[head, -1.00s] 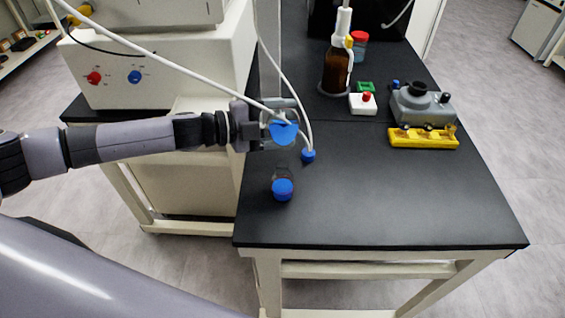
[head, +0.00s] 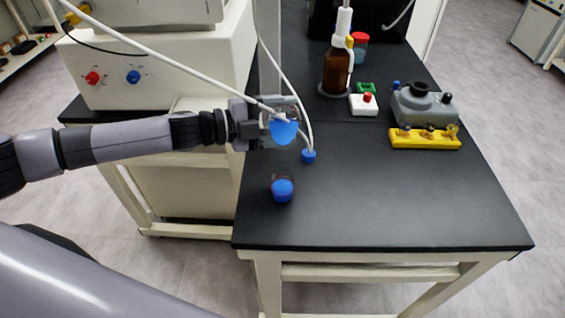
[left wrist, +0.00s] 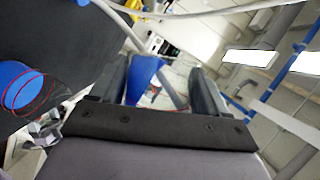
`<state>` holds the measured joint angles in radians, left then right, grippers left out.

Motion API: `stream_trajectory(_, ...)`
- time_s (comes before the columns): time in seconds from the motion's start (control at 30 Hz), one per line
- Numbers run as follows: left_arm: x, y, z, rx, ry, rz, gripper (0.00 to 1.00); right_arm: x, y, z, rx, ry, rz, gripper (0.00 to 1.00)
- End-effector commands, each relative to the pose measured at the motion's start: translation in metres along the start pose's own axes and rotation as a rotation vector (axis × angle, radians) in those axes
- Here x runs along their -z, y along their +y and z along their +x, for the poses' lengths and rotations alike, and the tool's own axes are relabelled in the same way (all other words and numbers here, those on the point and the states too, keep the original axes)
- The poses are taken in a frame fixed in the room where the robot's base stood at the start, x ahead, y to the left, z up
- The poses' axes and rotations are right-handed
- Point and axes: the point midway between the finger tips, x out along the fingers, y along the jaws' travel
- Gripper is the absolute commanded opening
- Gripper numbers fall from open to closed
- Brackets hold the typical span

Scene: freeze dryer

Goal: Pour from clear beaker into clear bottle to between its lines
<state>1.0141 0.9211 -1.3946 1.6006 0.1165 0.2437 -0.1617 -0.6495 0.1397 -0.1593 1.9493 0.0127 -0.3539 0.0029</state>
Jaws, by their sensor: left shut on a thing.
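My left gripper (head: 280,124) is shut on the clear beaker (head: 284,132), which holds blue liquid, and keeps it above the black table. The beaker shows between the fingers in the left wrist view (left wrist: 145,78), where its liquid looks slanted. The clear bottle (head: 283,187) stands on the table, nearer the front than the beaker and apart from it. Blue liquid is in its lower part. The bottle also shows at the left edge of the left wrist view (left wrist: 22,88), with thin red lines around it. The liquid's level against the lines is hard to tell. My right gripper is not seen.
A white tube ends in a blue fitting (head: 308,156) close right of the beaker. A brown bottle (head: 337,72), a white box with a red knob (head: 363,104), a grey device (head: 422,106) and a yellow rack (head: 425,139) stand farther back. The table's front right is clear.

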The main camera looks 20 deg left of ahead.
Motion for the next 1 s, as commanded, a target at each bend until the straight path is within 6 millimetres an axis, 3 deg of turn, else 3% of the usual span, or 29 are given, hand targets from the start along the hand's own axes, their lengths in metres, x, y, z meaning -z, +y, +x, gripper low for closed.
stream_trajectory(1.0,0.002,-0.004,-0.001,0.024,0.0,0.057,0.39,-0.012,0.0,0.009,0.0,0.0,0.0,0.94)
